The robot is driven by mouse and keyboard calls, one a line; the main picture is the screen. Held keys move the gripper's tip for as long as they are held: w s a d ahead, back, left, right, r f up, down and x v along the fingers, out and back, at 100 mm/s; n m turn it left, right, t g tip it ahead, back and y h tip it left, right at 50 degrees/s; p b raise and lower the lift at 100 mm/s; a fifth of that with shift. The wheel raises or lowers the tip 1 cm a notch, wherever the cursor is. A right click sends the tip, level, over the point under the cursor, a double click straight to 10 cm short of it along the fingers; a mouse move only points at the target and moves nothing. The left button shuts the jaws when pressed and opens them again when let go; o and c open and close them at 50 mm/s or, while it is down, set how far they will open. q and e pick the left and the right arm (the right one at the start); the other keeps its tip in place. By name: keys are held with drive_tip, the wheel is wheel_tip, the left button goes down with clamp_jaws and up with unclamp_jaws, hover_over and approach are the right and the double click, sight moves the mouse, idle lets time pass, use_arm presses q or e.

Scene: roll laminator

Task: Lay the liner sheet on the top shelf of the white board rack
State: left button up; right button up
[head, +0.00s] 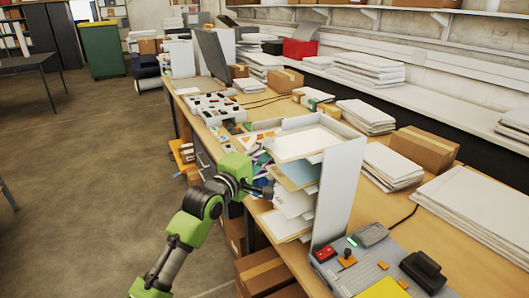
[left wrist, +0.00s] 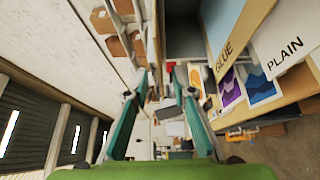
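The white board rack (head: 337,190) stands on the bench, with a tall side panel at its right and several stacked shelves. Its top shelf holds a pale, flat white surface (head: 305,143); I cannot tell whether this is the liner sheet. My left gripper (head: 268,190) is beside the rack's left open side. Its teal fingers (left wrist: 160,76) are apart with nothing held between them. My right gripper is out of view.
A laminator-like grey control box (head: 370,265) stands right of the rack. A brown carton (head: 423,149) and paper stacks (head: 390,164) lie behind it. Coloured prints (left wrist: 246,87) lie close by the left gripper. The floor (head: 90,190) left of the bench is clear.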

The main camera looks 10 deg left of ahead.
use_arm(q)
drive_tip(key=v, duration=1.2)
drive_tip(key=shift+r, duration=0.1)
